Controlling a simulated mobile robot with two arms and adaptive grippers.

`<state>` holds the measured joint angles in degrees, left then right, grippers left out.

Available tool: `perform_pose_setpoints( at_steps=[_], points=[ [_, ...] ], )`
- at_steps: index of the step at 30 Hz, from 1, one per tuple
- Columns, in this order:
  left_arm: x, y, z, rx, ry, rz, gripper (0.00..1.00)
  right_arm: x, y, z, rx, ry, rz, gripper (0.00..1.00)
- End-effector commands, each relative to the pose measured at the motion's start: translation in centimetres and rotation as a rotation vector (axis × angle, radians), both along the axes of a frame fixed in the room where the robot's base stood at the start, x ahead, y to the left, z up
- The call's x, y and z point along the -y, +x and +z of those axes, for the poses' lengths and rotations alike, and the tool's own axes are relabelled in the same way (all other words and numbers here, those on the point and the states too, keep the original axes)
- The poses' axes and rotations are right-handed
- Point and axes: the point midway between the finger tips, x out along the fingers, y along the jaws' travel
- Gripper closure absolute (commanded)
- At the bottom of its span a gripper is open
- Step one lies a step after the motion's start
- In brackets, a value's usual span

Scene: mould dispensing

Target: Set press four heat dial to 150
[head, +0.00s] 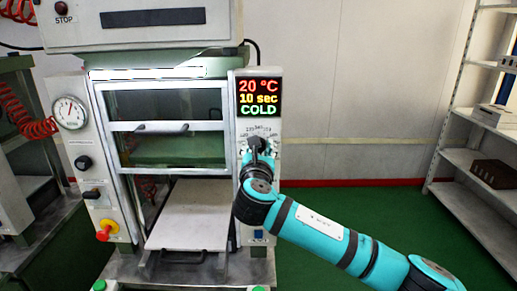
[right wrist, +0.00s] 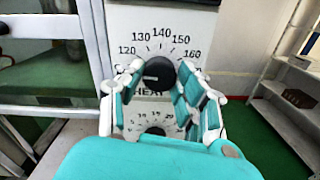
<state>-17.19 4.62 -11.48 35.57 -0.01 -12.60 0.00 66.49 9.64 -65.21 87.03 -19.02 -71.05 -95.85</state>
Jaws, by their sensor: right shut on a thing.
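The heat dial (head: 256,143) is a black knob on the press's white control panel, under the display (head: 259,97). In the right wrist view, the heat dial (right wrist: 158,72) sits below printed numbers 120 to 160, with part of the word HEAT under it. I cannot tell clearly where its pointer stands. My right gripper (head: 258,156) is at the panel. In the right wrist view its fingers (right wrist: 156,85) are shut on the dial from both sides. The display reads 20 °C, 10 sec, COLD. My left gripper is not in view.
A second dial (right wrist: 155,131) with smaller numbers is below, between the fingers. The press's glass door (head: 168,125) is left of the panel, above a pale tray (head: 190,215). A gauge (head: 69,112) and emergency stop (head: 106,230) are further left. Shelves (head: 490,130) stand at right; green floor lies between.

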Motion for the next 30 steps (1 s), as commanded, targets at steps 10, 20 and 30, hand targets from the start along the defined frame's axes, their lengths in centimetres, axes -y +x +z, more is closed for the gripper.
perform_pose_setpoints(
  at_steps=[10,20,30],
  points=[
    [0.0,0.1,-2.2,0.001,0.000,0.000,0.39,0.0,0.0,-0.3,0.001,0.271,0.001,0.97],
    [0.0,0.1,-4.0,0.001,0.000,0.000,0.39,0.0,0.0,-0.3,0.000,0.586,0.003,0.97],
    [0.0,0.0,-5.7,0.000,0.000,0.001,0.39,0.1,0.0,-0.2,0.002,0.909,0.002,0.97]
  ],
)
